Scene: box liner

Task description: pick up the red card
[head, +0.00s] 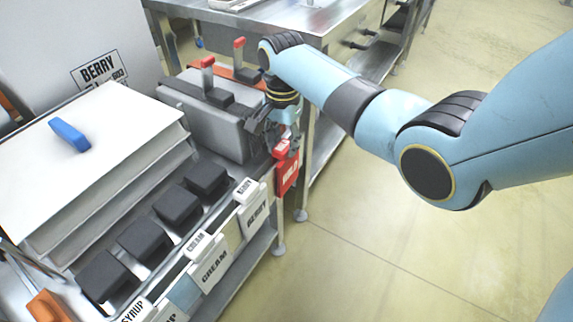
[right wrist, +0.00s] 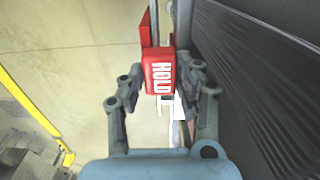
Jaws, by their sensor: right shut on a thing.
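The red card (head: 288,174) with HOLD lettering hangs at the far right end of the front rail, with a red block-like top (head: 281,149) above it. In the right wrist view the lettered red top (right wrist: 160,72) sits between the fingertips, with more red behind it. My right gripper (head: 272,139) comes down over it from above and is shut on the red card's top; it also shows in the right wrist view (right wrist: 161,83). I cannot tell whether the card is still touching the rail. My left gripper is out of view.
White cards marked BERRY (head: 257,212) and CREAM (head: 213,264) hang along the rail to the left. Several black blocks (head: 178,208) stand behind them. A grey ribbed bin (head: 215,125) is close to the gripper. Open floor (head: 400,235) lies right.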

